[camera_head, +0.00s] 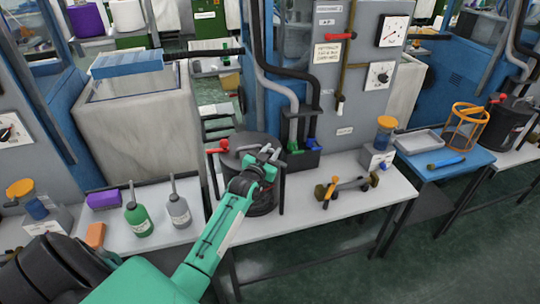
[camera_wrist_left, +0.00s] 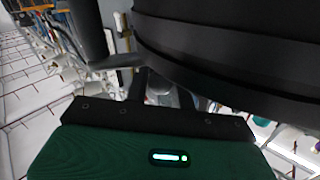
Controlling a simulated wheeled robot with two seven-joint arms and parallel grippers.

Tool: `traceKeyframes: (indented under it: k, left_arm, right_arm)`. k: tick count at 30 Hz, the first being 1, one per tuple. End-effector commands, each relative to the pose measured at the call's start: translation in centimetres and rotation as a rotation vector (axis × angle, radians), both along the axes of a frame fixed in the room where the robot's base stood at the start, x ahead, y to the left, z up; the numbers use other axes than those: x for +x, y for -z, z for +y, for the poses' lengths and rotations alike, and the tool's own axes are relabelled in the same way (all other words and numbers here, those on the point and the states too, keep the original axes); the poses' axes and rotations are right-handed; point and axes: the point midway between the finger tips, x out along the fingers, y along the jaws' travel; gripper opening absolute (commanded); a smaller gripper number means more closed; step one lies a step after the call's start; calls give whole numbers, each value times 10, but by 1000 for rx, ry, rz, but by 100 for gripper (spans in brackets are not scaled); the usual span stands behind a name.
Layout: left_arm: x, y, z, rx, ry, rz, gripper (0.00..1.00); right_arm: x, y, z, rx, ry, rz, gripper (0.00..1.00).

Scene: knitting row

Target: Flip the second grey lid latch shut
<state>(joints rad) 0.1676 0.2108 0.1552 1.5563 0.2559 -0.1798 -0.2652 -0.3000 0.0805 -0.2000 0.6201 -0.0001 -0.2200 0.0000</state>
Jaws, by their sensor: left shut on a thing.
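A black round pot (camera_head: 262,200) with a dark lid (camera_head: 240,144) stands on the grey bench in the middle of the head view. A red latch handle (camera_head: 218,147) sticks out at the lid's left. My left gripper (camera_head: 265,155) is at the lid's right front rim, shut on what looks like a grey latch. The latch is mostly hidden by the fingers, so its angle cannot be told. In the left wrist view, the left gripper (camera_wrist_left: 163,88) is close under the black pot rim (camera_wrist_left: 235,50), with a small grey piece between the fingers. My right gripper is not in view.
Left of the pot stand a green bottle (camera_head: 138,217) and a grey bottle (camera_head: 179,211). A grey panel with hoses rises behind the pot. The bench front right of my arm is clear.

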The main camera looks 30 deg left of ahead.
Motion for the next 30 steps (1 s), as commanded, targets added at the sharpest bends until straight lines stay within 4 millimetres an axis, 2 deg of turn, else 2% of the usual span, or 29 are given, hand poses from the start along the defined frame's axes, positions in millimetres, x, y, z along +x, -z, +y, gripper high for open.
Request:
traceKeyframes:
  k: [18,19,21,30]
  left_arm:
    - [3,-2,1,0,58,-2,2]
    - [3,-2,1,0,58,-2,31]
    - [2,-2,1,0,59,-1,44]
    - [1,0,0,0,59,3,45]
  right_arm:
    - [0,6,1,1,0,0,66]
    - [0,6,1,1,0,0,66]
    - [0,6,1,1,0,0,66]
    - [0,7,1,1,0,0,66]
